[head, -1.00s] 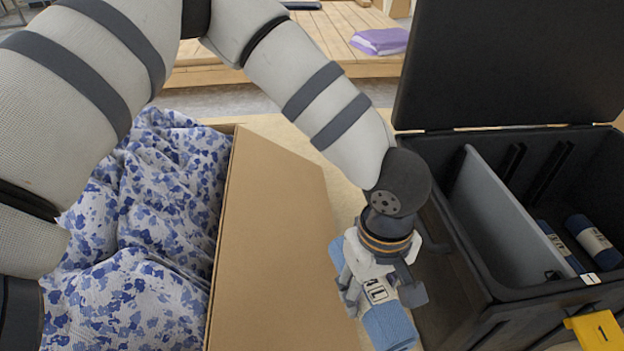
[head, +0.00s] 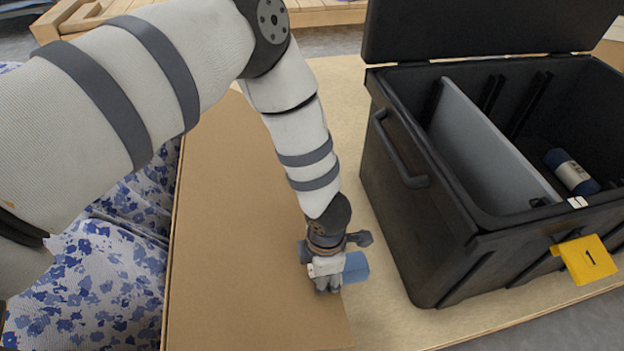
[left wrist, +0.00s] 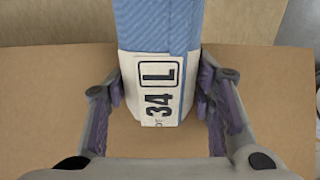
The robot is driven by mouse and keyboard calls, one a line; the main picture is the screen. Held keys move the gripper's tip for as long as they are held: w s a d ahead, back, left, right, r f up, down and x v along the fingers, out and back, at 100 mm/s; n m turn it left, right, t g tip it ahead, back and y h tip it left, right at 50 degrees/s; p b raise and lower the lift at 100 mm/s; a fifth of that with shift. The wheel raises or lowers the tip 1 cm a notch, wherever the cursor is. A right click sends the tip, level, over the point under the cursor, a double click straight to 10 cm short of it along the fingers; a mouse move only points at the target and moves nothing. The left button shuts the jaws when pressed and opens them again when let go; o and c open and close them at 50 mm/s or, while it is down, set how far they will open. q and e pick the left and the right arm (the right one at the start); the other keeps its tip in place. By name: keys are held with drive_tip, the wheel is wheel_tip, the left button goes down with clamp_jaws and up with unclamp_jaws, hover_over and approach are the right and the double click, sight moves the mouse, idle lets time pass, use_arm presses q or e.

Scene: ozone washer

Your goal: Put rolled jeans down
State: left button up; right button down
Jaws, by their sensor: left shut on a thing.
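The rolled jeans (head: 356,267) are a light blue roll with a white paper band. The band (left wrist: 160,98) reads "34 L" in the left wrist view. My left gripper (head: 328,284) is shut on the roll at the band, with a finger on each side of it in the left wrist view (left wrist: 163,105). The roll is at the right edge of the brown cardboard (head: 235,230). I cannot tell whether it touches the cardboard or hangs just above it. The gripper hides part of the roll in the head view. My right gripper is not in view.
An open black bin (head: 420,235) with a grey divider (head: 485,140) stands at right. A darker blue roll (head: 572,172) lies in its right compartment. Blue-patterned fabric (head: 85,275) lies at left. Bare tabletop separates cardboard and bin.

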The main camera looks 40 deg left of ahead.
use_arm(q)
drive_tip(key=shift+w+a+f+b, duration=0.1)
drive_tip(key=shift+a+f+b, duration=0.05)
drive_tip(key=shift+a+f, duration=0.4)
drive_tip(key=shift+w+a+f+b, duration=0.15)
drive_tip(key=shift+a+f, duration=0.15)
drive_tip(key=shift+f, duration=0.3)
drive_tip(key=f, duration=0.1)
drive_tip(key=a+f+b, duration=0.1)
drive_tip(key=f, duration=0.2)
drive_tip(key=shift+a+f+b, duration=0.3)
drive_tip(key=shift+f+b, duration=0.1)
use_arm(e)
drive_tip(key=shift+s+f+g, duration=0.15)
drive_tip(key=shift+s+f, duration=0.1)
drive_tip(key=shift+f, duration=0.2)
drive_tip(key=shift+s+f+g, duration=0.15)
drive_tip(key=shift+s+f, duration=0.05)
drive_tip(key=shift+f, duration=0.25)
use_arm(q)
drive_tip(key=shift+f, duration=0.2)
drive_tip(key=o, duration=1.5)
drive_tip(key=shift+c, duration=0.2)
